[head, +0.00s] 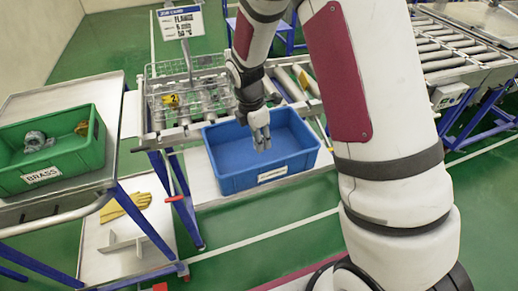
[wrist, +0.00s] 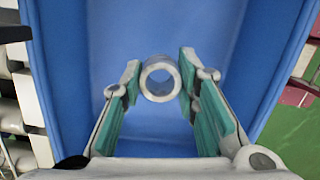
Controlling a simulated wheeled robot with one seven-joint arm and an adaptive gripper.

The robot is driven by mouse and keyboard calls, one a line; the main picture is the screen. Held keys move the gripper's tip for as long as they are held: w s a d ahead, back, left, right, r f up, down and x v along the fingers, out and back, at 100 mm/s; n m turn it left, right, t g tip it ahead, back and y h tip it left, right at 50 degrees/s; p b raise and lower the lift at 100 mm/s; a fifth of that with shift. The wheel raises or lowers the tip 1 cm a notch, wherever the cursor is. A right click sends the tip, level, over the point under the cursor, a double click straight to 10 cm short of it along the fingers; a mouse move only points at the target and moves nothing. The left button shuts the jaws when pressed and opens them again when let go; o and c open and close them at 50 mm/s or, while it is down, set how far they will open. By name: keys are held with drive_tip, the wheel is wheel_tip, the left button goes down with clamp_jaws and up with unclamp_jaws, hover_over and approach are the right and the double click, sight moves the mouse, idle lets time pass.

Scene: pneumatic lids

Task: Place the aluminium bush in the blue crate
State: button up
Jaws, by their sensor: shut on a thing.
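The aluminium bush (wrist: 148,92) is a short silvery ring with a round bore, held between the fingertips in the wrist view. My gripper (wrist: 159,88) is shut on it. In the head view my gripper (head: 262,142) points down over the inside of the blue crate (head: 225,180). The bush is too small to make out clearly there. The blue crate has a white label on its front wall, and its floor looks empty. In the wrist view the blue crate (wrist: 75,60) fills the background below the bush. I cannot tell how high the bush is above the crate floor.
A green crate (head: 92,152) labelled BRASS holds several metal parts on a bench at the left. A wire basket (head: 190,92) with a yellow "2" tag stands behind the blue crate, under a job card (head: 181,21). A roller conveyor (head: 455,52) is at the right. Yellow gloves (head: 125,206) lie on a lower shelf.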

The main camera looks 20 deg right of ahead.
sight(259, 157)
drive_tip(key=shift+f+p, duration=0.3)
drive_tip(key=shift+f, duration=2.05)
drive_tip(key=shift+f, duration=0.15)
drive_tip(key=o, duration=1.2)
drive_tip(key=shift+c, duration=0.2)
